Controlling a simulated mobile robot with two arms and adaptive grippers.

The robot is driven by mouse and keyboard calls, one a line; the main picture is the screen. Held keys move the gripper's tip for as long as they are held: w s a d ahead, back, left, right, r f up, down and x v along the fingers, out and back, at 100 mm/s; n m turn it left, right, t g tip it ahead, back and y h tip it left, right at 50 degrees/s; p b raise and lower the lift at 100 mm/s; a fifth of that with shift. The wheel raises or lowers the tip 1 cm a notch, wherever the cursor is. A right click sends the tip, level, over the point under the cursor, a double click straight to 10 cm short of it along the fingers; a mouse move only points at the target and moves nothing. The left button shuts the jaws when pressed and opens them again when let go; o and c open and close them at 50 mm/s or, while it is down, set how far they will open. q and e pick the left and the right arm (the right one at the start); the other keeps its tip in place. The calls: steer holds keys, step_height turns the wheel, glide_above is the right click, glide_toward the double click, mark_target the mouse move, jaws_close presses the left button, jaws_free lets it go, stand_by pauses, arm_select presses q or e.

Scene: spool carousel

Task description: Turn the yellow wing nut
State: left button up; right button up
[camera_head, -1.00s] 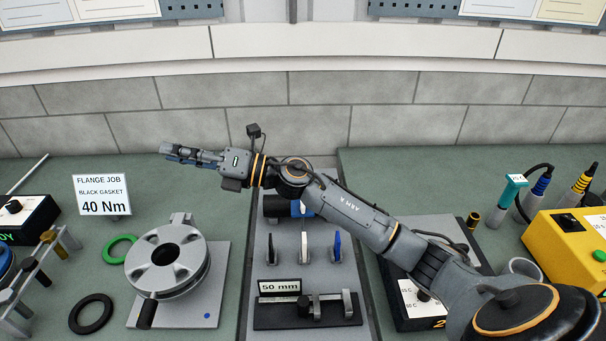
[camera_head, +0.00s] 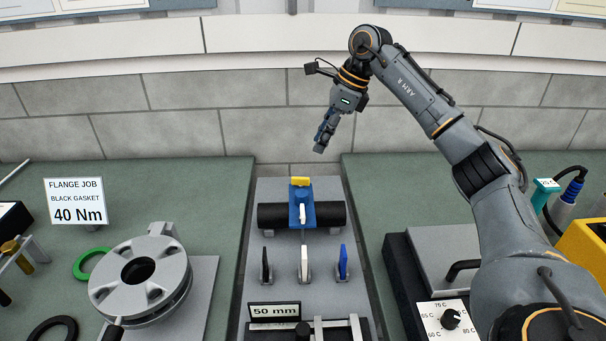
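The yellow wing nut (camera_head: 300,181) sits on top of a blue clamp (camera_head: 296,206) with a white front piece, which is around a black horizontal cylinder (camera_head: 331,214) at the back of the middle grey panel. My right gripper (camera_head: 319,150) hangs above and slightly right of the wing nut in the picture, fingers pointing down, apart from it. Its fingers are seen nearly edge-on, so I cannot tell whether they are open. Nothing shows between them. My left gripper is not in view.
Black, white and blue upright pieces (camera_head: 304,264) stand before the clamp, with a "50 mm" sign (camera_head: 274,311) in front. A round grey flange (camera_head: 140,280) and green ring (camera_head: 94,263) lie left. A dial box (camera_head: 449,317) stands right.

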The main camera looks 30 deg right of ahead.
mark_target(303, 178)
steer(key=p+x, duration=0.1)
steer(key=x, duration=1)
steer(key=shift+w+a+f, duration=0.1)
steer(key=shift+a+f, duration=0.05)
jaws_close()
